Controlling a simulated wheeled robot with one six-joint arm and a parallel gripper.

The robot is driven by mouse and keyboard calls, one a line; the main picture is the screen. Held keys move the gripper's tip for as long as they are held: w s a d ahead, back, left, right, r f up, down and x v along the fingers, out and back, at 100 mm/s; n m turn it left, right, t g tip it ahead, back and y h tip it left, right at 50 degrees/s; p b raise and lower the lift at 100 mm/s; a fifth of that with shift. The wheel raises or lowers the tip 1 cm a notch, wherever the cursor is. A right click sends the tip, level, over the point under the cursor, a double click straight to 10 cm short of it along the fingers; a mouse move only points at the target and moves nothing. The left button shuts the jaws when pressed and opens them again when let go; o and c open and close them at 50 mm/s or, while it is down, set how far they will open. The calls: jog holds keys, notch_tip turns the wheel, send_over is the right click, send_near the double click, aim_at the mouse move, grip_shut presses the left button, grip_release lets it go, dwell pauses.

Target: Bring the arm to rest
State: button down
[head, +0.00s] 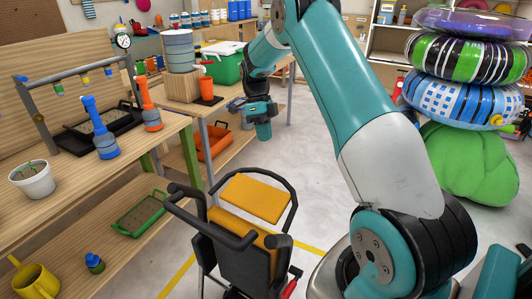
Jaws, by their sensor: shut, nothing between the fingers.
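My teal and white arm rises from the lower right, bends out of the top of the head view and comes back down to the wrist. My gripper (235,105) is at the end of this arm, pointing left, in front of the far workbench. It is shut and small in the picture. I see nothing held in it.
A chair-like walker with a yellow seat (257,197) stands below my gripper. The left bench (160,139) holds blue and orange bottles (100,135) and a white pot (32,179). Swim rings (462,95) are stacked at right on a green beanbag (470,162).

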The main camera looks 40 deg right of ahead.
jog(key=shift+v, duration=1.55)
jog(key=shift+d, duration=0.1)
jog(key=s+a+r+n+t, duration=0.1)
jog(key=s+a+r+n, duration=0.2)
jog(key=a+n, duration=0.4)
jog(key=s+a+r+n+t, duration=0.1)
jog(key=s+a+r+n, duration=0.3)
jog(key=a+n, duration=0.3)
jog(key=s+a+r+n+t, duration=0.1)
jog(key=s+a+r+n, duration=0.2)
jog(key=a+n, duration=0.35)
jog(key=s+a+n+y, duration=0.1)
jog(key=s+a+n, duration=0.4)
jog(key=s+n, duration=0.3)
jog(key=s+a+n+t+y, duration=0.1)
jog(key=s+a+n, duration=0.5)
jog(key=s+n, duration=0.3)
jog(key=shift+s+a+r+t+y, duration=0.3)
jog(key=shift+s+y, duration=0.1)
jog(key=shift+s, duration=0.55)
jog(key=shift+d, duration=0.1)
